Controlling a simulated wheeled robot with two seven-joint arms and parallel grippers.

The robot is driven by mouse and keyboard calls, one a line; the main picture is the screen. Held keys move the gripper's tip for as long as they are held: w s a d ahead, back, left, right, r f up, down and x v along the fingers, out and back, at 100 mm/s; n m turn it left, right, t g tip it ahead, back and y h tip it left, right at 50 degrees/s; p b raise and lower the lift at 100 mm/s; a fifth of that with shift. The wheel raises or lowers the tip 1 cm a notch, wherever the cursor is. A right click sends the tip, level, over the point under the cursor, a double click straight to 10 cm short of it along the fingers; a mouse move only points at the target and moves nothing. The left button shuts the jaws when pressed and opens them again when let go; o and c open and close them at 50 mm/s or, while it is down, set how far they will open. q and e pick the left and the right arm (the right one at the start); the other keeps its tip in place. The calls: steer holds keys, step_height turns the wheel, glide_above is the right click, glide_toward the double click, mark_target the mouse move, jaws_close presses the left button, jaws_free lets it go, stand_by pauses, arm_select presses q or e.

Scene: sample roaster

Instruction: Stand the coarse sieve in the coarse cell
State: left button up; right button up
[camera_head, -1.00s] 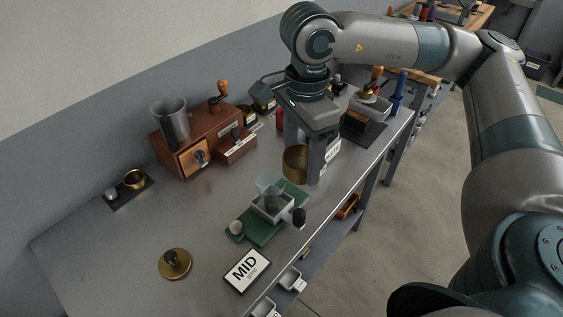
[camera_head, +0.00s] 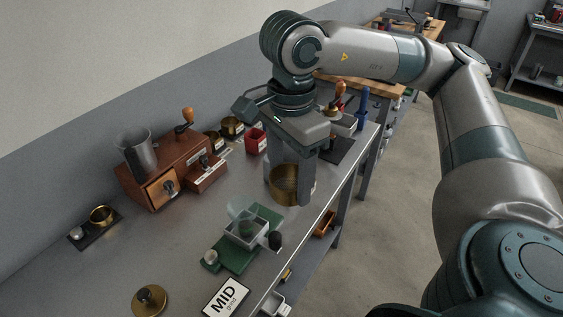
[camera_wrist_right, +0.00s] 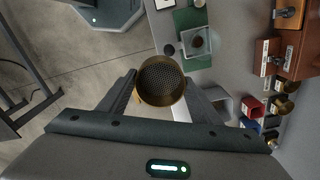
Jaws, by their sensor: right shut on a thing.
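My right gripper (camera_head: 290,194) is shut on a brass sieve (camera_head: 284,185), held above the bench toward its right edge. In the right wrist view the sieve (camera_wrist_right: 161,82) sits between the two fingers, its round perforated mesh facing the camera. I cannot read a grade mark on it. Small brass round pieces (camera_head: 232,127) stand by pale labels at the back of the bench, past the wooden grinder. The labels are too small to read, so I cannot tell which place is the coarse cell. My left gripper is not in view.
The wooden grinder (camera_head: 160,183) and a red cup (camera_head: 256,140) stand along the back. A green mat (camera_head: 235,260) with a grey tray and a "MID" sign (camera_head: 226,298) lie nearer. A brass lid (camera_head: 149,300) and a small dark tray (camera_head: 88,236) are at left. Bare bench lies between.

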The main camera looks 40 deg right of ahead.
steer(key=shift+w+a+f+n, duration=0.35)
steer(key=shift+w+a+n, duration=0.25)
steer(key=shift+n, duration=0.4)
steer(key=w+a+f+n, duration=0.2)
steer(key=n, duration=0.3)
steer(key=w+a+f+n, duration=0.2)
steer(key=w+n, duration=0.1)
steer(key=n, duration=0.1)
steer(key=w+a+f+n, duration=0.2)
steer(key=w+n, duration=0.1)
steer(key=n, duration=0.2)
steer(key=shift+w+a+f+n, duration=0.2)
steer(key=shift+a+n, duration=0.1)
steer(key=shift+a, duration=0.05)
steer(key=shift+w+a+f+n, duration=0.45)
steer(key=shift+a+f+n, duration=0.05)
steer(key=shift+n, duration=0.5)
